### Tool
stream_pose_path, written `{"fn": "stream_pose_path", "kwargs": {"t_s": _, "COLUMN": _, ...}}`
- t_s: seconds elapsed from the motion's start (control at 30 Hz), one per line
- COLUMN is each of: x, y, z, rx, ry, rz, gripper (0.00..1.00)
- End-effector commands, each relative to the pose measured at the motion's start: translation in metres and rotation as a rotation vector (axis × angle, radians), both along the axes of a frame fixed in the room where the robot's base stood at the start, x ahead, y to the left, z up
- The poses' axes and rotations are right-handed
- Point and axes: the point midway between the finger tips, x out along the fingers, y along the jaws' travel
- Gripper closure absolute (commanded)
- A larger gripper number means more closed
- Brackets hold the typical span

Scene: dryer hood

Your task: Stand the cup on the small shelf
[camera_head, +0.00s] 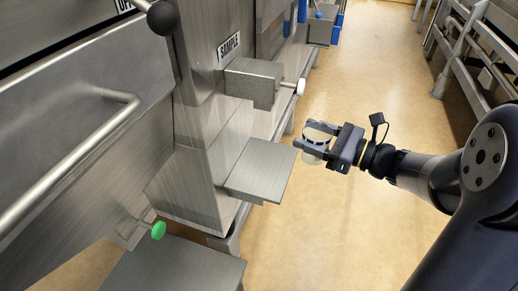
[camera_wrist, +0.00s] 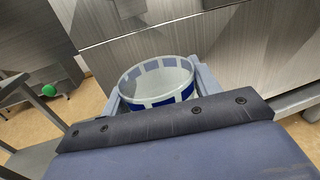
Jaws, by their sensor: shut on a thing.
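The cup (camera_head: 315,149) is pale and see-through, with a blue patterned band that shows in the wrist view (camera_wrist: 158,84). My gripper (camera_head: 313,142) is shut on the cup, with one finger on each side of it. The cup looks upright and is held in the air over the floor. The small shelf (camera_head: 262,169) is a flat, bare metal plate on the machine's side, left of and a little below the cup in the head view. The cup is apart from the shelf. The gripper partly hides the cup.
A metal box labelled SAMPLE (camera_head: 254,82) with a white-knobbed valve (camera_head: 300,87) juts out above the shelf. A green knob (camera_head: 158,230) and a wide metal surface (camera_head: 180,268) lie lower left. Metal rails (camera_head: 475,45) stand at the right. The floor between is clear.

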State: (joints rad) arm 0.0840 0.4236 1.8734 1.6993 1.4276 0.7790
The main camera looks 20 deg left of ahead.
Motion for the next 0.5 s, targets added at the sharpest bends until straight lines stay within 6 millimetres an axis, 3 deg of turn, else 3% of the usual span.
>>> {"fn": "stream_pose_path", "kwargs": {"t_s": 0.1, "x": 0.001, "y": 0.030, "z": -0.001, "rx": 0.000, "ry": -0.001, "rz": 0.007, "gripper": 0.63}}
{"fn": "stream_pose_path", "kwargs": {"t_s": 0.5, "x": 0.008, "y": 0.118, "z": -0.001, "rx": 0.000, "ry": 0.000, "rz": 0.006, "gripper": 0.63}}
